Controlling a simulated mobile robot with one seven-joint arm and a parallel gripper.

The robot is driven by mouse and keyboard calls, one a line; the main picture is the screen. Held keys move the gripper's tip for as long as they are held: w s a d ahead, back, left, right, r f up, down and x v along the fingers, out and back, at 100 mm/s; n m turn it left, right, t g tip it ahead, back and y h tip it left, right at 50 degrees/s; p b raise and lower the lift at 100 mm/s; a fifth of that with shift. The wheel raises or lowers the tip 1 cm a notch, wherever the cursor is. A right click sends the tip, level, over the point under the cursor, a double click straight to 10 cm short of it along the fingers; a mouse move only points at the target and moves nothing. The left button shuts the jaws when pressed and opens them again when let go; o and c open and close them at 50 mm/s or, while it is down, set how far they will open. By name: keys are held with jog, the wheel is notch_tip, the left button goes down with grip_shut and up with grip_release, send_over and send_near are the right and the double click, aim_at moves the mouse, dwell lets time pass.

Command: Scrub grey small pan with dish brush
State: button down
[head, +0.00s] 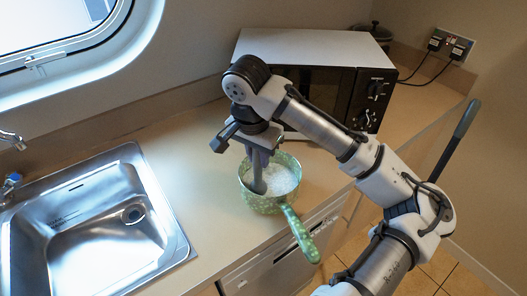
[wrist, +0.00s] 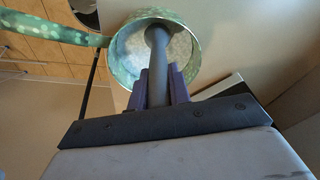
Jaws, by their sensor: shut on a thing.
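A small pan (head: 258,204), speckled green rather than grey, stands on the counter near its front edge, its green handle (head: 300,236) reaching out over the edge. Its inside is pale and speckled. My gripper (head: 262,158) is above the pan, pointing down, shut on a dark grey dish brush (head: 258,182). The brush's lower end is inside the pan. In the wrist view, the brush (wrist: 157,62) runs from between my fingers (wrist: 160,80) into the pan (wrist: 129,72).
A steel sink (head: 100,262) with a tap (head: 12,140) is at the left. A microwave (head: 300,52) stands behind the pan, with a dark pot (head: 373,32) behind it. A long grey rod (head: 455,140) stands at the right. Bare counter (head: 190,165) lies between sink and pan.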

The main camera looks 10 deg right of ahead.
jog(key=shift+r, duration=0.1)
jog(key=w+d+r, duration=0.1)
jog(key=d+r, duration=0.2)
jog(key=r, duration=1.1)
jog(key=shift+w+d+r, duration=0.15)
jog(key=shift+w+d, duration=0.05)
jog(key=shift+w, duration=0.05)
dwell(0.8)
notch_tip(320, 180, up, 10)
dwell(0.7)
jog(key=shift+s, duration=0.1)
dwell(0.4)
